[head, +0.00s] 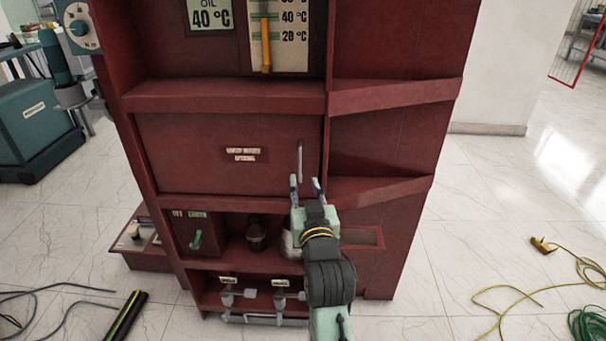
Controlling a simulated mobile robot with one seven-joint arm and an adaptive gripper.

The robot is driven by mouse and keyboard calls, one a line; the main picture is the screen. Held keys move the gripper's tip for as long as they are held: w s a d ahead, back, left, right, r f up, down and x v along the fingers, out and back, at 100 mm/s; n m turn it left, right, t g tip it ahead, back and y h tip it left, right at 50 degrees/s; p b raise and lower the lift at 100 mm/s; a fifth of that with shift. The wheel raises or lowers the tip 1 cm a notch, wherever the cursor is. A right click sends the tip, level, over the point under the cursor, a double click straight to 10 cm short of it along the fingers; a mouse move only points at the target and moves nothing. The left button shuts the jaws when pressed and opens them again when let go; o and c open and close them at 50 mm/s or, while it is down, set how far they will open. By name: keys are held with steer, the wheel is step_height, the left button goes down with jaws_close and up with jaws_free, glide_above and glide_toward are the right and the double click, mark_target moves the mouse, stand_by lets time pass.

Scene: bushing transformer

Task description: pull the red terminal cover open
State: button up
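The red terminal cover (200,165) is a flat panel in the front of the dark red transformer cabinet. It looks shut, flush in its frame, with a small label (245,154) near its middle. A slim vertical metal handle (300,160) stands at its right side. My gripper (306,184) is just below the handle, with its two fingers pointing up at it. The fingers are apart and nothing shows between them. Whether a fingertip touches the cover or handle I cannot tell. My wrist hides part of the lower shelf.
Above the cover are a ledge and a thermometer gauge (276,35). Below it are a green lever (196,240) and valves (280,294). A yellow cable (500,290) lies on the right floor, a black-yellow rod (125,318) on the left.

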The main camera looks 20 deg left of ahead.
mark_target(300, 167)
steer(key=p+x, duration=0.1)
steer(key=x, duration=0.6)
steer(key=shift+c, duration=0.5)
jaws_close()
stand_by(0.3)
